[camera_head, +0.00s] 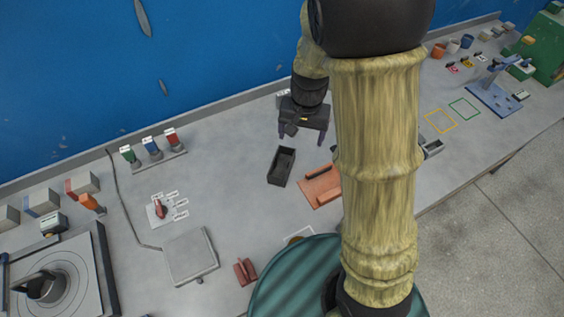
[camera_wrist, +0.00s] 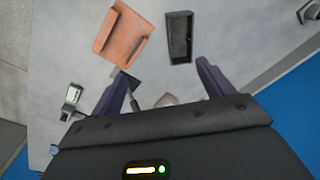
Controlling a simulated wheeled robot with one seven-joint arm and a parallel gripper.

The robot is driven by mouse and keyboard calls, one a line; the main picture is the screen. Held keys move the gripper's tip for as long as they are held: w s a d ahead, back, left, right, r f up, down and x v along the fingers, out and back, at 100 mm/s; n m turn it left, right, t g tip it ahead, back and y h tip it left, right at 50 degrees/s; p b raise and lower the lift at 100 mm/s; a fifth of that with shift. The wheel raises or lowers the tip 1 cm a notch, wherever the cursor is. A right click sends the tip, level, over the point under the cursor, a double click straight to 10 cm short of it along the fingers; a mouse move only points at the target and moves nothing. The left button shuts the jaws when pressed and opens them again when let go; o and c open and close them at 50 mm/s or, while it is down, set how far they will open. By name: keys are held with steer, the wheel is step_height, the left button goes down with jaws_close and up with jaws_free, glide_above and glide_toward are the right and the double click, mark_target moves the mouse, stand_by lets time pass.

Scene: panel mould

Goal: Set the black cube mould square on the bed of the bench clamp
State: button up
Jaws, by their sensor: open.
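The black mould (camera_head: 281,167), an open-topped dark box, lies on the bench near the middle in the head view. It also shows at the top of the wrist view (camera_wrist: 180,37), beyond the fingertips and apart from them. My gripper (camera_head: 301,137) is open and empty, behind the mould in the head view; its two spread fingers show in the wrist view (camera_wrist: 164,72). A blue device with a flat base and upright frame (camera_head: 495,97), at the far right, looks like the bench clamp, but I cannot tell surely. Small parts between my fingers are unclear.
An orange-brown plate (camera_head: 322,186) lies beside the mould, partly hidden by my arm. Yellow (camera_head: 440,121) and green (camera_head: 464,108) outlined squares lie left of the blue device. A grey square plate (camera_head: 190,255) is at lower left. A blue wall runs behind the bench.

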steer(key=w+a+m+p, duration=0.1)
steer(key=w+a, duration=0.3)
steer(key=a, duration=0.1)
steer(key=shift+w+f+g, duration=0.3)
steer(key=shift+w+f, duration=0.05)
steer(key=shift+f, duration=0.05)
steer(key=shift+a, duration=0.1)
steer(key=p, duration=0.3)
glide_toward(282, 169)
steer(key=shift+a+r, duration=0.25)
steer(key=shift+a, duration=0.2)
steer(key=shift+f, duration=0.1)
steer(key=f, duration=0.1)
steer(key=f+p, duration=0.1)
steer(key=f, duration=0.1)
steer(key=shift+d+f+p, duration=0.3)
steer(key=shift+f, duration=0.7)
